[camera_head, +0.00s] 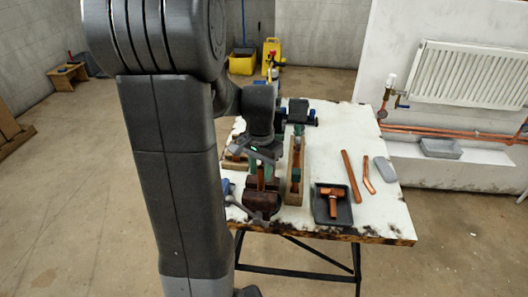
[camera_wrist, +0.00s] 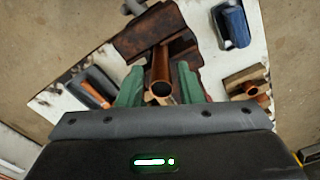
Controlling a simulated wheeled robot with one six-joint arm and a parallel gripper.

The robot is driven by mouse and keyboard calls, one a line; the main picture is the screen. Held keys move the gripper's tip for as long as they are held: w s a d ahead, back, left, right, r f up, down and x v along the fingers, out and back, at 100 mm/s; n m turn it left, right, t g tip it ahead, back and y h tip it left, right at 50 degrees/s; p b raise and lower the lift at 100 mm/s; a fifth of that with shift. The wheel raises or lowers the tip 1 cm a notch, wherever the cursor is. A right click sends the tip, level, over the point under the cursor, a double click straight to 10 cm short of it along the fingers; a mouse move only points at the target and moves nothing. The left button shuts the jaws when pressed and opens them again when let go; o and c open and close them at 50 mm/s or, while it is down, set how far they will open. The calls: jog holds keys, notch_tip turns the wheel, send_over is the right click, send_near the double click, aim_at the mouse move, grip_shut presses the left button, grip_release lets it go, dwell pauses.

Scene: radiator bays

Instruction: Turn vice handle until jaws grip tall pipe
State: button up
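The rusty brown vice (camera_head: 262,200) sits at the table's near left edge; it also shows in the wrist view (camera_wrist: 150,35). The tall copper pipe (camera_wrist: 160,70) stands upright at the vice, its open mouth facing the wrist camera. In the head view the pipe (camera_head: 261,178) shows as a short copper strip under my gripper. My gripper (camera_wrist: 160,88) has green fingers on either side of the pipe, with gaps visible, so it looks open. A grey bar (camera_wrist: 133,6) at the wrist view's top may be the vice handle. I cannot tell whether the jaws touch the pipe.
On the white table (camera_head: 325,150), a wooden rack (camera_head: 296,185) stands close right of the vice. Further right are a dark tray (camera_head: 345,215) with a copper fitting, two copper pieces (camera_head: 352,176) and a grey block (camera_head: 385,169). A radiator (camera_head: 470,75) hangs on the right wall.

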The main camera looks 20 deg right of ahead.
aim_at(261, 179)
notch_tip(261, 179, down, 4)
jog(key=b, duration=0.2)
jog(key=shift+w+d+f+b, duration=0.1)
jog(key=shift+b, duration=0.2)
notch_tip(261, 179, up, 11)
jog(key=p, duration=0.8)
jog(key=shift+f, duration=0.1)
